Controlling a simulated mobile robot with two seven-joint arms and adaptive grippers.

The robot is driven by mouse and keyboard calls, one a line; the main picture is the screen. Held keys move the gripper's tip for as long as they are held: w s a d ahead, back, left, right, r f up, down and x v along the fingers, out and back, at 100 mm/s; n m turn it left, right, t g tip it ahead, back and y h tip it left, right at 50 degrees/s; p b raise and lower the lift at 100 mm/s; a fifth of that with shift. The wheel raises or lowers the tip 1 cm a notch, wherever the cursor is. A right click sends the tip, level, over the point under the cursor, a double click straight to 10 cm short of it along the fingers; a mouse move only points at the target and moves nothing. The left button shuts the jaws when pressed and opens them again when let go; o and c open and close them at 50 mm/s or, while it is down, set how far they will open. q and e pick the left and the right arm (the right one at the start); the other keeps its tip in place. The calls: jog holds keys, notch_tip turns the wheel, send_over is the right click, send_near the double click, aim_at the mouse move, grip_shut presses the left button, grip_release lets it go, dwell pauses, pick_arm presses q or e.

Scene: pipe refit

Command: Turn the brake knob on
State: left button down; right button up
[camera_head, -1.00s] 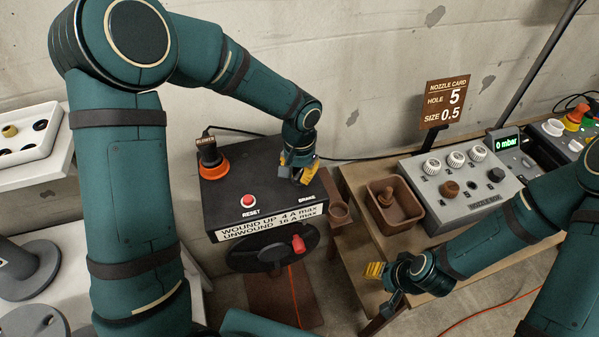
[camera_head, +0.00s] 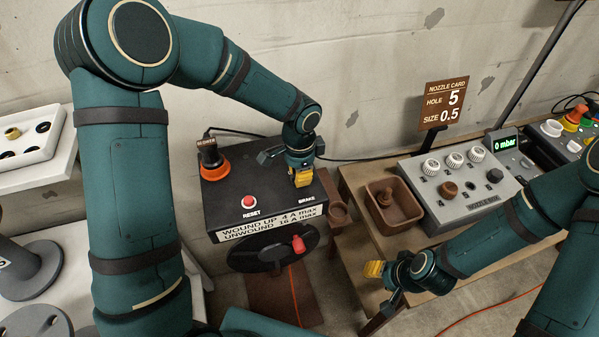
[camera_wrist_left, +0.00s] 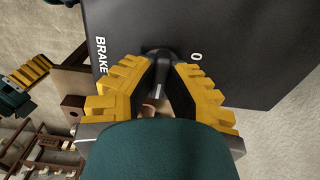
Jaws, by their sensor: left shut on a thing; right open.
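The brake knob (camera_wrist_left: 158,62) is a small black knob on top of the black box (camera_head: 232,207), beside the BRAKE label. In the left wrist view a "0" mark is printed to its right. My left gripper (camera_wrist_left: 159,84) is shut on the knob from above, with a yellow finger on each side. In the head view my left gripper (camera_head: 301,178) covers the knob, so its setting is hard to tell there. My right gripper (camera_head: 374,270) is open and empty at the front edge of the wooden table.
A brown bin (camera_head: 392,206) and a grey nozzle box (camera_head: 463,188) stand on the table at right.

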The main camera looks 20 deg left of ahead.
pick_arm(q)
jog(key=shift+s+f, duration=0.1)
dwell(0.5)
jog(key=c, duration=1)
grip_release()
notch_tip(320, 180, up, 12)
